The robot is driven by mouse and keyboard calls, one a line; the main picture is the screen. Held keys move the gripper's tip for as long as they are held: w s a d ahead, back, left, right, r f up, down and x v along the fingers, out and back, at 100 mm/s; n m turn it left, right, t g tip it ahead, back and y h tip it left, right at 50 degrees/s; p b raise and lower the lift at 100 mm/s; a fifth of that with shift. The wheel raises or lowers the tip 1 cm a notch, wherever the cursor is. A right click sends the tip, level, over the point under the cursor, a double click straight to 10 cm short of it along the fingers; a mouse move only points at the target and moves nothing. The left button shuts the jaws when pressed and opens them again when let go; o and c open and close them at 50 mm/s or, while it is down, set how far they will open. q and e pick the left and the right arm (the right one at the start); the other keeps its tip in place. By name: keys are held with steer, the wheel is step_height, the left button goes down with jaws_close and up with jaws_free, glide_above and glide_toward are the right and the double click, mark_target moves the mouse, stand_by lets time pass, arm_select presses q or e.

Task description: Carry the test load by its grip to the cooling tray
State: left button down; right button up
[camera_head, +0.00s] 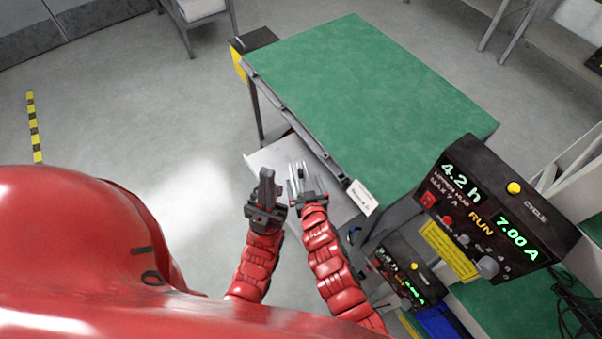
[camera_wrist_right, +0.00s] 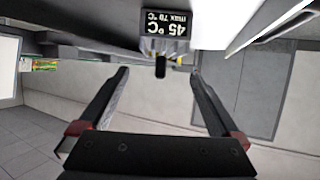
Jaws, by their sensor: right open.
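The test load appears to be the grey finned metal block (camera_head: 297,172) in the head view, just beyond my right gripper (camera_head: 308,186). In the right wrist view a dark label panel (camera_wrist_right: 166,22) reads 45 °C, max 70 °C, upside down. A short black grip (camera_wrist_right: 160,66) sticks out just below it. My right gripper (camera_wrist_right: 160,75) is open, with the black grip between and beyond its fingertips, and nothing is clamped. My left gripper (camera_head: 267,182) is beside the right one; its finger gap cannot be made out. I cannot tell which surface is the cooling tray.
A pale shelf or tray (camera_head: 262,156) projects under the green-topped table (camera_head: 360,95), near both grippers. A control box (camera_head: 495,212) showing 4.2 h, RUN and 7.00 A stands at right, with a second box (camera_head: 408,276) below it.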

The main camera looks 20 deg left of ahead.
steer(key=shift+b+v, duration=0.3)
steer(key=shift+v, duration=1.6)
steer(key=shift+s, duration=0.1)
